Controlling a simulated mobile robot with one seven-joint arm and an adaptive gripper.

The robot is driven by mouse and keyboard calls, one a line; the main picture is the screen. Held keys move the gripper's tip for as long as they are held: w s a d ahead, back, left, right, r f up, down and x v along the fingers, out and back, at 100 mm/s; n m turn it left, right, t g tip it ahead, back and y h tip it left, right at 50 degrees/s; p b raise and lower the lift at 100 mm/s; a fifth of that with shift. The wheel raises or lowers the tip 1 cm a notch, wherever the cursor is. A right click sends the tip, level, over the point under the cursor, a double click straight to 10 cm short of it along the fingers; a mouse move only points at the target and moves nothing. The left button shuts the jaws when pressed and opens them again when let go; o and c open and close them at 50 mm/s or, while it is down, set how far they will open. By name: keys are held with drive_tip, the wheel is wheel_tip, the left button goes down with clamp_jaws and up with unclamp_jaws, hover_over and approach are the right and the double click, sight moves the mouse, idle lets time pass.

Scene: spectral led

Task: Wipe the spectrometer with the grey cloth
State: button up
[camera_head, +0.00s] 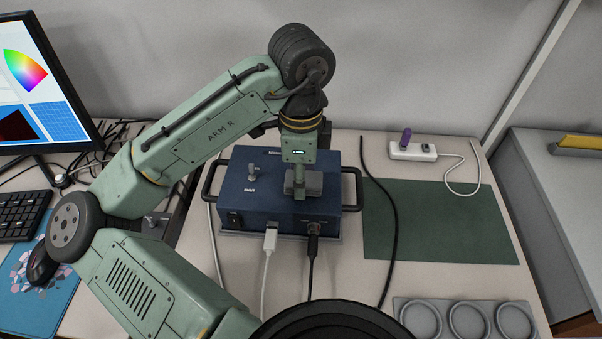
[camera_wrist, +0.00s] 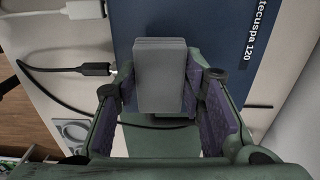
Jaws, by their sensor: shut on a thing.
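The spectrometer is a dark blue box (camera_head: 335,188) with black side handles, standing on the bench in the middle of the head view. Its blue top with white lettering also shows in the wrist view (camera_wrist: 215,30). My gripper (camera_head: 299,172) points down over the right part of the box top. It is shut on the grey cloth (camera_wrist: 160,75), which looks like a folded block between the purple finger pads. In the head view the cloth (camera_head: 314,184) is at the box top, partly hidden by my gripper. I cannot tell whether it touches.
A white cable (camera_head: 268,262) and a black cable (camera_head: 311,265) plug into the box's front. A green mat (camera_head: 440,225), a power strip (camera_head: 413,152) and a tray with round rings (camera_head: 467,318) lie to the right.

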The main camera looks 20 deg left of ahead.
sight(320, 180)
drive_tip(key=shift+f, duration=0.5)
drive_tip(key=shift+s+a+f, duration=0.1)
drive_tip(key=shift+s+a, duration=0.1)
drive_tip(key=shift+a, duration=0.7)
drive_tip(key=shift+s+a+f, duration=0.1)
drive_tip(key=shift+s+a, duration=0.1)
drive_tip(key=shift+a, duration=0.65)
drive_tip(key=shift+r, duration=0.1)
drive_tip(key=d, duration=0.1)
drive_tip(key=d+p, duration=0.1)
drive_tip(key=w+d+p, duration=0.1)
drive_tip(key=d, duration=0.1)
drive_tip(key=shift+r, duration=0.25)
drive_tip(key=shift+w+d, duration=0.1)
drive_tip(key=shift+d, duration=0.2)
drive_tip(key=shift+w+d+f+p, duration=0.1)
drive_tip(key=shift+d+p, duration=0.1)
drive_tip(key=shift+d, duration=0.4)
drive_tip(key=shift+w+d+f+p, duration=0.1)
drive_tip(key=shift+d+p, duration=0.05)
drive_tip(key=shift+d, duration=0.45)
